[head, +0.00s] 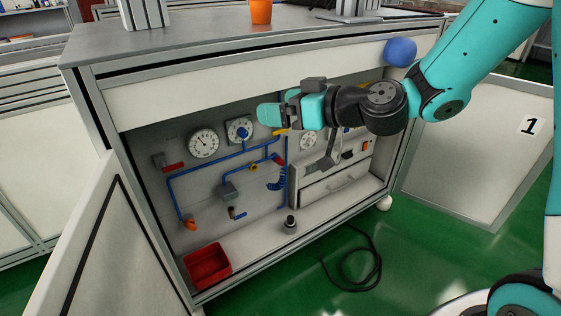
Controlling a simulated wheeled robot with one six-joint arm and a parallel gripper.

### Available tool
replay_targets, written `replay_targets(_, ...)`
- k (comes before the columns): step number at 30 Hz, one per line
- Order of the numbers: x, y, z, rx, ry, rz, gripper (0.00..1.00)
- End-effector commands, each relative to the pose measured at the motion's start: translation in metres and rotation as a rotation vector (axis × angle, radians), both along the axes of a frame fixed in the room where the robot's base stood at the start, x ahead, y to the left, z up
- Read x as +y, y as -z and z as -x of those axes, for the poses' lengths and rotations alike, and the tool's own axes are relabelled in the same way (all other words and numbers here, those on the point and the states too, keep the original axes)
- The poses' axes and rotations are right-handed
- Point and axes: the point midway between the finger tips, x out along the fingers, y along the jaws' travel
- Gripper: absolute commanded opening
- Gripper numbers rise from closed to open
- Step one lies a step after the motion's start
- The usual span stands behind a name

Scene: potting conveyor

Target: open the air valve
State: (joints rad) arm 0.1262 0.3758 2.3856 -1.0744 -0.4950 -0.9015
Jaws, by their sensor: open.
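Inside the open cabinet, blue air piping (205,171) runs across the pale back panel. A red lever (173,167) sits at the pipe's upper left, and another red lever (279,160) sits near its upper right end. A small yellow part (255,167) is on the pipe between them. I cannot tell for sure which of these is the air valve. My gripper (268,115) is open, pointing left in front of the upper panel, above the right red lever. It appears apart from the levers and holds nothing visible. The arm and gripper hide part of the upper right panel.
A red bin (207,264) and a dark knob-like part (290,224) are on the cabinet floor. Open doors flank the opening, the right one marked 1 (476,150). A black cable (357,270) lies on the green floor.

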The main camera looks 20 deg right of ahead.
Motion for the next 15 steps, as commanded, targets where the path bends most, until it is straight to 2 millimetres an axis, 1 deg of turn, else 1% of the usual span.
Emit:
replay_targets(1,-0.012,0.049,-0.012,-0.029,0.05,-0.015,0.92)
replay_targets(3,-0.029,0.079,-0.026,-0.077,0.122,-0.03,0.92)
replay_targets(5,-0.043,0.103,-0.037,-0.114,0.184,-0.039,0.92)
replay_targets(6,-0.054,0.119,-0.044,-0.135,0.225,-0.042,0.92)
replay_targets(10,-0.083,0.159,-0.06,-0.188,0.343,-0.044,0.92)
replay_targets(12,-0.095,0.174,-0.065,-0.208,0.392,-0.044,0.92)
replay_targets(15,-0.107,0.186,-0.069,-0.223,0.438,-0.041,0.92)
